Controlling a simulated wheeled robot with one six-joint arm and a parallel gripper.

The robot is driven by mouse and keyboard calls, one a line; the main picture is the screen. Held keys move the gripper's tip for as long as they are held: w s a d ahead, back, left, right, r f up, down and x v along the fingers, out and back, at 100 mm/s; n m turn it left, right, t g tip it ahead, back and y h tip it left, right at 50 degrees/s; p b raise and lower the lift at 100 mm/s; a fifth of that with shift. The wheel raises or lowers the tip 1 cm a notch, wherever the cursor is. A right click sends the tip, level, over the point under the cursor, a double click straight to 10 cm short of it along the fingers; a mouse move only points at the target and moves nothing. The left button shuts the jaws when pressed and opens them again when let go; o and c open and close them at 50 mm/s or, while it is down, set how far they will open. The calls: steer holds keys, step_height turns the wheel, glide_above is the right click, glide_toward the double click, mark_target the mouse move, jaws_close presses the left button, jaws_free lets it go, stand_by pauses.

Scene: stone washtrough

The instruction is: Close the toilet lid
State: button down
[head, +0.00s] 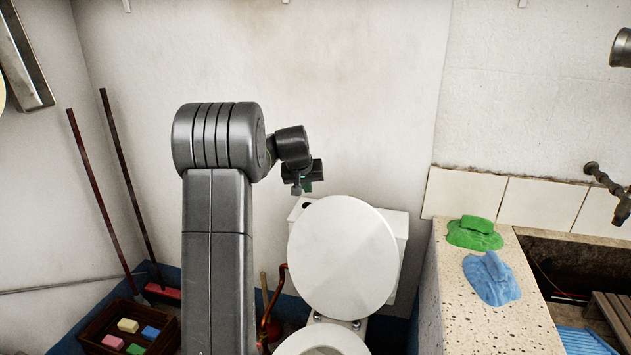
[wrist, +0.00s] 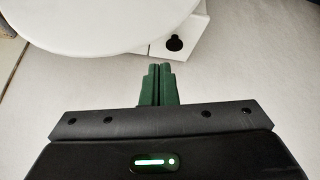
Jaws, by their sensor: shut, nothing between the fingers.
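The toilet lid (head: 343,258) is white and round, and stands raised against the white cistern (head: 401,225). The toilet bowl and seat (head: 322,341) show below it, cut off by the bottom edge of the head view. My gripper (head: 297,189) is at the upper left of the lid, apart from it in the head view. In the wrist view my gripper (wrist: 159,72) is shut and empty, its green fingers together. The lid (wrist: 85,22) fills the upper left there, and the cistern (wrist: 190,32) with a round black button (wrist: 174,43) is just beyond the fingertips.
A stone trough ledge (head: 470,285) stands right of the toilet, with a green cloth (head: 474,233) and a blue cloth (head: 491,278) on it. A dark crate (head: 100,338) of coloured blocks and two long handles (head: 100,190) are at the left.

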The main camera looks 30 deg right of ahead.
step_height(320, 180, up, 4)
steer(key=d+m+t, duration=0.1)
steer(key=d, duration=0.1)
steer(key=p+x, duration=0.1)
steer(key=x, duration=0.9)
steer(key=shift+s+a+f, duration=0.2)
steer(key=shift+s+a, duration=0.35)
steer(key=shift+s, duration=0.3)
steer(key=shift+s+a+f, duration=0.2)
steer(key=shift+s+a, duration=0.35)
steer(key=shift+s, duration=0.35)
